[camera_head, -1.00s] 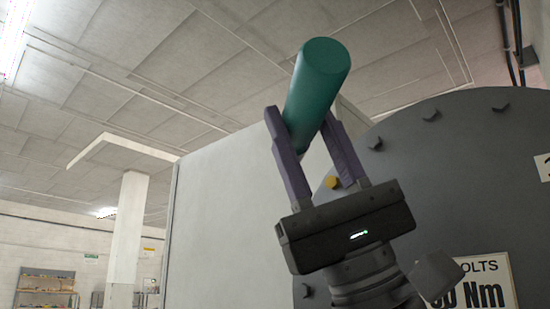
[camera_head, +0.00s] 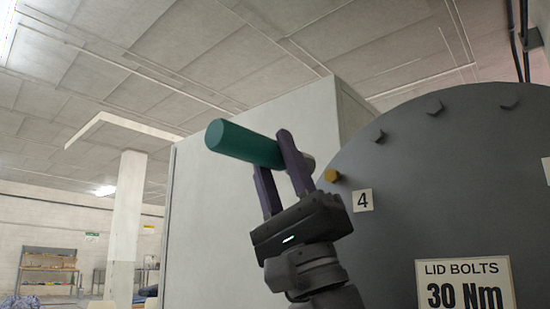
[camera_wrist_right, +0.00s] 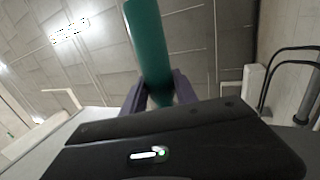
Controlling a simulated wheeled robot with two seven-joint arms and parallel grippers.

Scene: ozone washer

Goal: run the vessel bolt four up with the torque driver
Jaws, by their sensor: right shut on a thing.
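The torque driver has a green cylindrical handle (camera_head: 240,143) and points its far end toward the vessel lid (camera_head: 440,200). My right gripper (camera_head: 276,160) is shut on the driver, with one purple finger on each side. The driver's handle also shows in the right wrist view (camera_wrist_right: 148,45), between the fingers (camera_wrist_right: 160,90). Bolt four is the yellow bolt (camera_head: 332,175) at the lid's upper left rim, beside a white "4" label (camera_head: 362,201). The driver's working end is mostly hidden behind a finger, close to the bolt; I cannot tell whether they touch. My left gripper is not in view.
A "LID BOLTS 30 Nm" sign (camera_head: 466,285) is on the lid. A large pale cabinet (camera_head: 215,230) stands behind my gripper. A white pillar (camera_head: 127,215) and shelves (camera_head: 47,270) are far left.

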